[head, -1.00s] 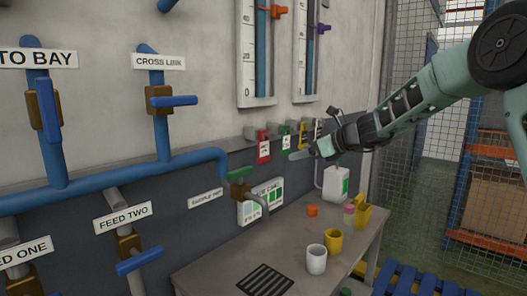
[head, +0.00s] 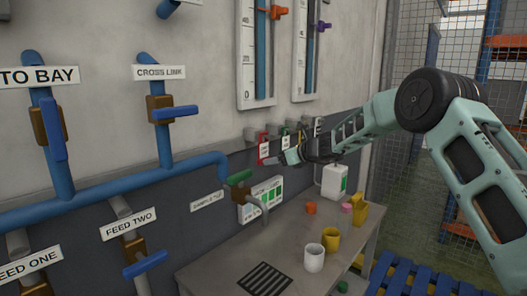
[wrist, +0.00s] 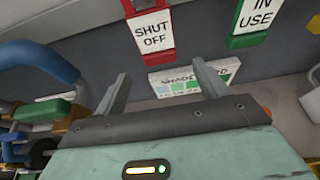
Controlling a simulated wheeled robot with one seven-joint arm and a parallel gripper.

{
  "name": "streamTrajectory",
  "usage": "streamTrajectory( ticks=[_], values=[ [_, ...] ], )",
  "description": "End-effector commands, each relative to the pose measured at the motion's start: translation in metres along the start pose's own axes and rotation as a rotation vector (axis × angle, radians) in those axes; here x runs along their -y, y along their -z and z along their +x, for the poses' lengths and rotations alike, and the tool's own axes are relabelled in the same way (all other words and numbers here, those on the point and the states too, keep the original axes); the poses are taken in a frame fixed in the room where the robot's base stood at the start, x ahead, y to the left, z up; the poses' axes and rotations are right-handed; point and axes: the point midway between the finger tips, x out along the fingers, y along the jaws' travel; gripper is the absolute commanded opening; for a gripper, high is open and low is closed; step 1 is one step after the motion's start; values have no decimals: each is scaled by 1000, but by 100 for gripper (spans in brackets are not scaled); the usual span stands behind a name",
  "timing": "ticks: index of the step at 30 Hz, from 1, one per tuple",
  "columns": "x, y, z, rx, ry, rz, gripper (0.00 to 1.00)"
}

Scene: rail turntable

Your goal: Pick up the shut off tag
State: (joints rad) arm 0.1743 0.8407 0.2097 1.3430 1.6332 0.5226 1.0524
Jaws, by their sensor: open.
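The shut off tag (wrist: 153,30) is red with a white label and hangs on the wall at the top of the wrist view. In the head view the red tag (head: 263,148) hangs from the wall rail, left of a green tag. My gripper (wrist: 160,82) is open and empty, its two fingers pointing towards the wall, just below the shut off tag in the wrist view. In the head view my gripper (head: 292,156) is close to the tags, to the right of the red one, and partly covers the green one. The gap between fingers and tag is hard to judge.
A green "in use" tag (wrist: 253,18) hangs right of the red one. A shade card (head: 262,195) is on the wall below. The bench (head: 225,265) holds cups (head: 314,258) and a white jug (head: 335,180). Blue pipes (head: 110,188) and valves lie left.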

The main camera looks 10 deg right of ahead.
Motion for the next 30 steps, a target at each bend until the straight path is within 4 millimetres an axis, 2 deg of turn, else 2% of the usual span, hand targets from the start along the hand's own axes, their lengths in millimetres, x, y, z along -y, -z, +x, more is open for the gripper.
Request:
streamTrajectory(
  ticks=[4, 10, 20, 21, 24, 26, 30],
  values=[
    [-1, -6, 18, -1, -3, 1, 73],
    [0, -4, 41, -1, -1, 0, 73],
    [0, -2, 47, 0, 0, 0, 73],
    [0, -2, 47, 0, 0, 0, 67],
    [0, -2, 47, 0, 0, 0, 39],
    [0, -2, 47, 0, 0, 0, 25],
    [0, -2, 47, 0, 0, 0, 25]
  ],
)
